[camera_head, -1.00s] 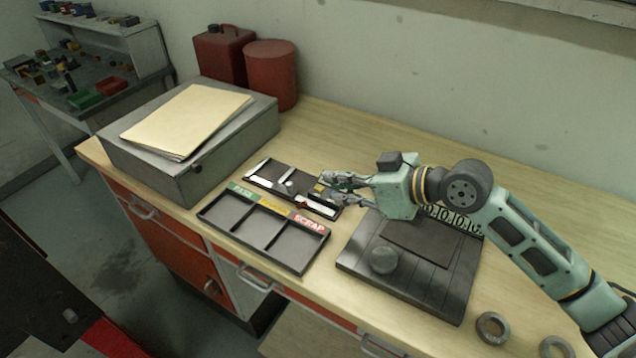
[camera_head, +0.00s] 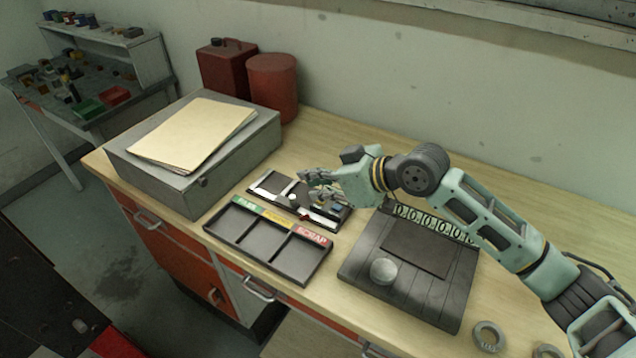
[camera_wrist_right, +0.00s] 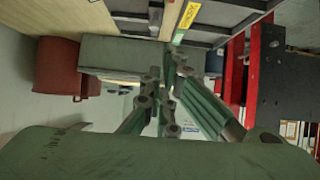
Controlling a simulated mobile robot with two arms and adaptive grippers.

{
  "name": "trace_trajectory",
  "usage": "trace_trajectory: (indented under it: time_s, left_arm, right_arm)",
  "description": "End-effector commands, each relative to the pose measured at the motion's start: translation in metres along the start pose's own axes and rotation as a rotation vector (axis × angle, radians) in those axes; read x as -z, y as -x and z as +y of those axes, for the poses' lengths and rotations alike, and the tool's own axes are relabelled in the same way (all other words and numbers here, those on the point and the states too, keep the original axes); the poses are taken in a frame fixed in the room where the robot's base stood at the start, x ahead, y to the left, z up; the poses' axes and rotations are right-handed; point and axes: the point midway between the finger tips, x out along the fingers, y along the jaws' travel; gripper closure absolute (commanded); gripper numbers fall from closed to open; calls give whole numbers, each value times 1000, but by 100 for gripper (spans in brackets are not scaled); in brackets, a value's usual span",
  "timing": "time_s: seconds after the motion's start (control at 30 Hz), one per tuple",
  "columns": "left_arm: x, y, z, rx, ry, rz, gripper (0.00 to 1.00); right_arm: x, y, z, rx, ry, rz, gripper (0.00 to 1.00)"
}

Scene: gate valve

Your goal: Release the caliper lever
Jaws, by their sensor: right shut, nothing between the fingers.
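The caliper (camera_head: 270,187) is a pale metal tool lying in a dark tray (camera_head: 256,194) on the wooden bench. Its lever is too small to tell apart, and part of the tool is hidden by my right gripper. My right gripper (camera_head: 311,186) reaches in from the right with its fingers over the caliper tray; I cannot tell whether they touch the caliper. It is shut with nothing held. In the right wrist view its fingers (camera_wrist_right: 163,98) fill the middle, and no caliper can be made out there. My left gripper is not in view.
A three-compartment sorting tray (camera_head: 268,244), one label reading SCRAP, lies in front. A dark plate (camera_head: 355,262) with a round grey piece (camera_head: 383,271) is to the right, near a metal ring (camera_head: 489,336). A grey box (camera_head: 150,183) with folders stands left. Red containers (camera_head: 272,88) stand behind.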

Motion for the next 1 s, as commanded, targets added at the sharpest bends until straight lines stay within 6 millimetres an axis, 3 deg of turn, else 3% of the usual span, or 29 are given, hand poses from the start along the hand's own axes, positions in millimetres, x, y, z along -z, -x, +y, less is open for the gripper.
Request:
trace_trajectory:
  time_s: [0.37,0.6,1.0]
  left_arm:
    - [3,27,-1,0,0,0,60]
    - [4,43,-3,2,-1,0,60]
    - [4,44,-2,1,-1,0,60]
  right_arm:
    - [3,-74,-1,2,-2,0,100]
    - [-30,-61,0,0,0,-2,100]
    - [-38,-60,0,1,1,1,100]
